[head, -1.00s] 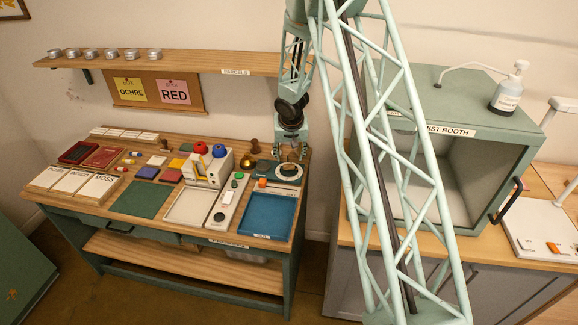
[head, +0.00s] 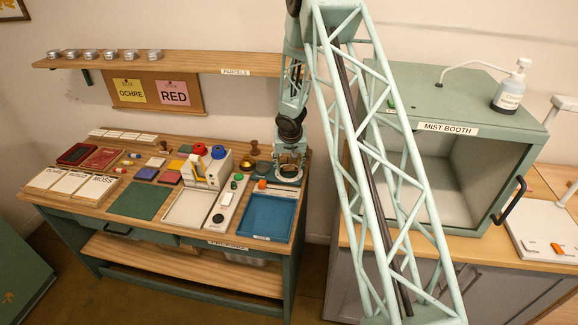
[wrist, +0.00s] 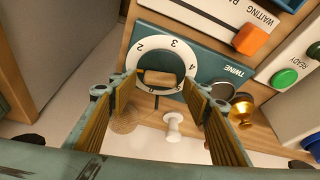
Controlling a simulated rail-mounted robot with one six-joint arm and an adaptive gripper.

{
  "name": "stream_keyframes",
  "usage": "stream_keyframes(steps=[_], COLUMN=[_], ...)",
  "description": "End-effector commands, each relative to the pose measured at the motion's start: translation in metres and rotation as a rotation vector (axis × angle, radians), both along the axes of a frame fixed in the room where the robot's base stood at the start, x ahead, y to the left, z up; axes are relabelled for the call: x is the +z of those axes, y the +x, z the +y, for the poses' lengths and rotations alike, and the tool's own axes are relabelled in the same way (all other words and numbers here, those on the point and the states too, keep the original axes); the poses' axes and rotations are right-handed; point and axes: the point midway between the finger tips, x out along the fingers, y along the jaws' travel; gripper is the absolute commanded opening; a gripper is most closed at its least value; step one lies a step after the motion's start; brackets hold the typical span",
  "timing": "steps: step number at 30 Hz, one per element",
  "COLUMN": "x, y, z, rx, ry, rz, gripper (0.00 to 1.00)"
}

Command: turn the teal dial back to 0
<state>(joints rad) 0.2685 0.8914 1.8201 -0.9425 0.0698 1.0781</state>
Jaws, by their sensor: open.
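The teal dial (wrist: 160,66) shows in the wrist view inside a white ring marked with numbers, on a teal block labelled TWINE (wrist: 228,80). A tan bar crosses the dial roughly level in the picture. Which number it points to is not clear. My gripper (wrist: 158,88) is open, with one finger at each side of the ring's lower part. Whether the fingers touch anything cannot be told. In the head view my gripper (head: 289,168) is over the dial's place at the table's back right, and covers most of it.
An orange switch (wrist: 250,39) and a green button (wrist: 285,78) are beside the dial block. A brass knob (wrist: 242,108) and a white spool-like piece (wrist: 173,125) are close by. A blue tray (head: 268,217) lies in front, and the mist booth (head: 452,130) stands to the right.

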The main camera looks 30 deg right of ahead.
Motion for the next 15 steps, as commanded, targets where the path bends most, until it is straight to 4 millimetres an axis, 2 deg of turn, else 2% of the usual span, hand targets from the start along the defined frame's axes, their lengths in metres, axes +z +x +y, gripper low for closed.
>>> stream_keyframes(steps=[4, 11, 15], x=[0.0001, 0.0001, 0.0001], y=[0.0000, -0.0001, -0.0001], z=[0.0000, 0.0001, 0.0001], rx=[0.000, 0.000, 0.000], ry=[0.000, 0.000, 0.000], rz=[0.000, 0.000, 0.000], gripper=[0.42, 0.22, 0.20])
